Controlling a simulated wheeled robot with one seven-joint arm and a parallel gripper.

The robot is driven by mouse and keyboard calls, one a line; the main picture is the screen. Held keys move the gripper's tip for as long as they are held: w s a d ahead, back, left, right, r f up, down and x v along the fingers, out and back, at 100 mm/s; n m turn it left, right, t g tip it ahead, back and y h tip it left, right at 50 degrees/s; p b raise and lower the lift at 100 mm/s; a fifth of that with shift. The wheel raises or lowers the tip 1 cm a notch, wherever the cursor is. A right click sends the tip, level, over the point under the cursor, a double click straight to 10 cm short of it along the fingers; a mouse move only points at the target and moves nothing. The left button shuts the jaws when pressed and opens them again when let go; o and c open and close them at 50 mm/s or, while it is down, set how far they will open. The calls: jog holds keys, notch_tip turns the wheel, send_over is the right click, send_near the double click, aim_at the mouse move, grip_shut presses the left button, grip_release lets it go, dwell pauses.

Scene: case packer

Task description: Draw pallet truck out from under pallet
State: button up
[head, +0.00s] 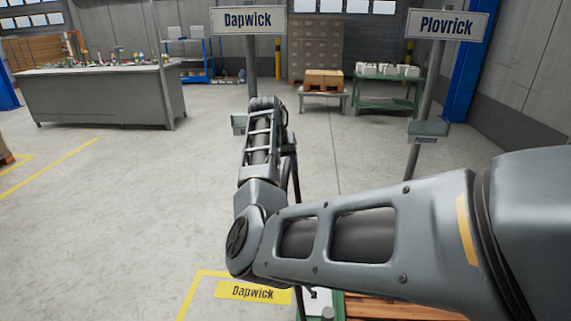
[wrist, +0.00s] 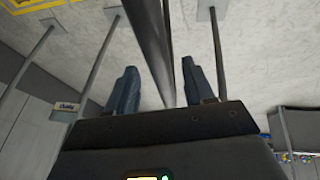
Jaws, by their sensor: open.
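The pallet truck shows only in part in the head view: a green piece (head: 337,306) at the bottom edge, and a thin dark upright bar (head: 296,215), apparently its handle, rising behind my arm. The wooden pallet (head: 400,309) lies beside the green piece at the bottom, mostly hidden by my arm. In the wrist view my gripper (wrist: 160,86) is open. A dark bar (wrist: 155,40) runs between its two fingers, with gaps on both sides. I cannot tell if it touches the palm. The forks are hidden.
A yellow floor outline with a Dapwick label (head: 252,292) lies at the front. Sign posts for Dapwick (head: 248,20) and Plovrick (head: 447,25) stand ahead. A grey workbench (head: 105,95) is back left, a green table (head: 388,90) back right.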

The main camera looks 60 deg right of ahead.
jog(key=shift+d+f, duration=0.1)
jog(key=shift+f, duration=0.25)
jog(key=shift+c, duration=0.4)
grip_shut()
